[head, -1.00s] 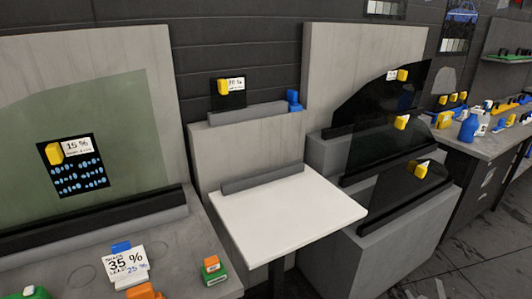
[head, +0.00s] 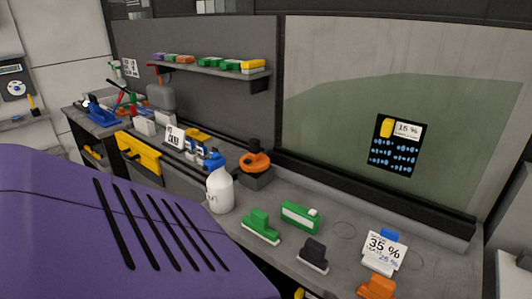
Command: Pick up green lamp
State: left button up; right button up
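Two green items lie on the grey workbench (head: 345,270). One is a green block with a white end piece (head: 298,214). The other is a green tool on a pale strip (head: 260,226), just to its left and nearer. I cannot tell from its shape which of them, if either, is the green lamp. Neither of my grippers is in view.
A white spray bottle with a blue top (head: 220,192), an orange round tool (head: 255,162), a black tool (head: 313,253) and a 35 % sign (head: 384,251) stand on the bench. A purple car body (head: 130,230) fills the lower left. A shelf (head: 215,69) holds coloured blocks.

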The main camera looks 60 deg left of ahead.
aim_at(295, 214)
jog(key=u, duration=1.55)
jog(key=i+j+z, duration=0.1)
jog(key=i+z, duration=0.25)
jog(key=i+j+z, duration=0.5)
jog(key=z, duration=0.15)
jog(key=k+j+u, duration=0.15)
jog(key=k, duration=0.25)
jog(key=i+z, duration=0.25)
jog(key=i+l+u, duration=0.1)
jog(key=i, duration=0.15)
